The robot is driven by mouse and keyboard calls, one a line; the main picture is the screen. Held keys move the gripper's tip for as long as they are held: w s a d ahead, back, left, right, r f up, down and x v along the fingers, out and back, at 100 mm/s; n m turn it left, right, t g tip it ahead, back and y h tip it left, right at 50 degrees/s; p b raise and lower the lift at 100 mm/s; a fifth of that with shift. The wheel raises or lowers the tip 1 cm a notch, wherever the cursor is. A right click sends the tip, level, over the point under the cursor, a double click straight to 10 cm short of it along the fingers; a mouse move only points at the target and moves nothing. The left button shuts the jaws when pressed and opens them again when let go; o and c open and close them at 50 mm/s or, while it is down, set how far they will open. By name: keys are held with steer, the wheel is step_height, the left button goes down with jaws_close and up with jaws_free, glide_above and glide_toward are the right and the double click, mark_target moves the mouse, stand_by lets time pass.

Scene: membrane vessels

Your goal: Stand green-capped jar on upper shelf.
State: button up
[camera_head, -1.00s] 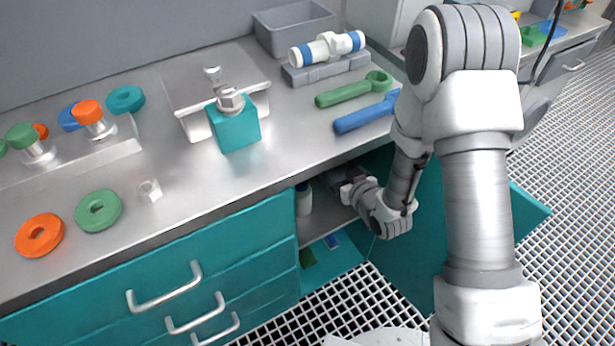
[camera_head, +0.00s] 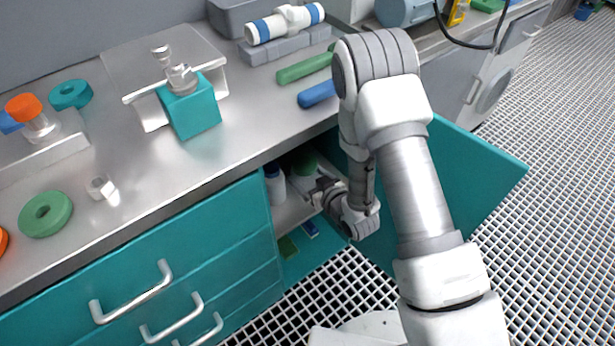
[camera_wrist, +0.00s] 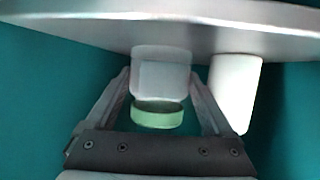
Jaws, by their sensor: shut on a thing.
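The green-capped jar has a pale body (camera_wrist: 162,75) and a light green cap (camera_wrist: 158,114). In the wrist view it is between the two fingers of my gripper (camera_wrist: 160,88), which is shut on it. That view looks upside down, with the cap toward the bottom. The jar's base is at the grey shelf surface (camera_wrist: 80,30); I cannot tell whether it touches. In the head view my gripper (camera_head: 314,186) reaches into the open teal cabinet at the upper shelf (camera_head: 290,212), with a green cap (camera_head: 305,163) just beyond it.
A white bottle (camera_wrist: 236,90) stands close beside the jar; it also shows in the head view (camera_head: 276,187). The open cabinet door (camera_head: 470,175) is right of my arm. The countertop (camera_head: 185,175) is above.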

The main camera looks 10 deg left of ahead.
steer(key=o, duration=1.1)
steer(key=shift+f, duration=0.1)
steer(key=shift+s+d+r, duration=0.1)
steer(key=shift+s+r, duration=0.05)
steer(key=shift+r, duration=0.1)
steer(key=p+v, duration=0.3)
steer(key=v, duration=0.8)
steer(key=shift+s+d, duration=0.2)
steer(key=shift+s, duration=0.05)
steer(key=shift+s, duration=0.1)
